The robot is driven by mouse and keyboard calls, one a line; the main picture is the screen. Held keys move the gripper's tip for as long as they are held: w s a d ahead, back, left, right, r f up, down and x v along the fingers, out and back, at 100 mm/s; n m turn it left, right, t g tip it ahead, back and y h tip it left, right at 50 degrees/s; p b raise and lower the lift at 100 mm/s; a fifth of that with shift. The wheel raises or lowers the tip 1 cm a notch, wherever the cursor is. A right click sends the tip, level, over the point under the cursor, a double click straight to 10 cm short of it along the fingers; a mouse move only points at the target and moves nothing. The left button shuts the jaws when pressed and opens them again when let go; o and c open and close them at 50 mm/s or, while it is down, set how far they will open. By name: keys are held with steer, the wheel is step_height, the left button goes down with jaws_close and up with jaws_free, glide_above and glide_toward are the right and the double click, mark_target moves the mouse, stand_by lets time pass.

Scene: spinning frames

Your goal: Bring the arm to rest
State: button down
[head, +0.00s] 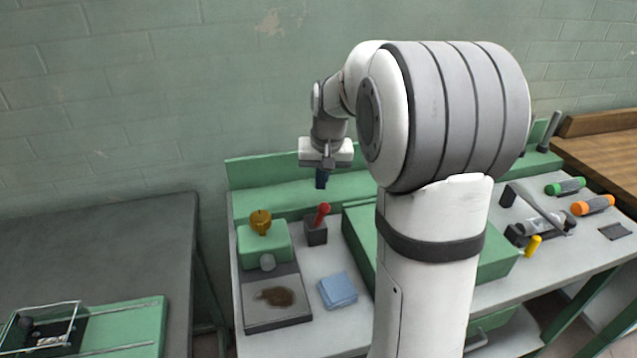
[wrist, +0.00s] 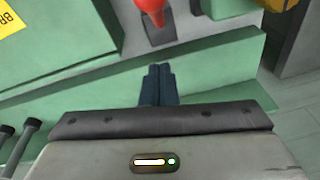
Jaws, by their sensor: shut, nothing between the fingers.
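My gripper (head: 321,181) hangs from the bent white and grey arm in the head view, above the back edge of the green and grey bench. In the wrist view my gripper (wrist: 158,72) shows its two dark fingers together, with nothing between them. The fingers point toward the green back strip of the bench and are apart from the red-handled tool, whose red handle (wrist: 152,8) shows at the top of the wrist view. The large upper arm hides the middle of the bench in the head view.
The red handle (head: 322,214) stands in a dark block. A brass-coloured part (head: 260,221) sits on a green block, near a stained tray (head: 278,320) and a blue cloth (head: 338,290). Green (head: 565,187) and orange (head: 593,205) cylinders lie at right. The wall is close behind.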

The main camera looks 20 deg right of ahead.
steer(key=s+r, duration=0.3)
steer(key=r, duration=0.6)
steer(key=s+a+f+n, duration=0.1)
steer(key=s+a+f, duration=0.1)
steer(key=s, duration=0.5)
steer(key=s+a+f+n, duration=0.1)
steer(key=s+a+f, duration=0.2)
steer(key=s+f, duration=0.2)
steer(key=s+a+f+n, duration=0.1)
steer(key=s+a+f, duration=0.1)
steer(key=s, duration=0.8)
steer(key=shift+a+f, duration=0.15)
steer(key=shift+f, duration=0.5)
steer(key=shift+s, duration=0.25)
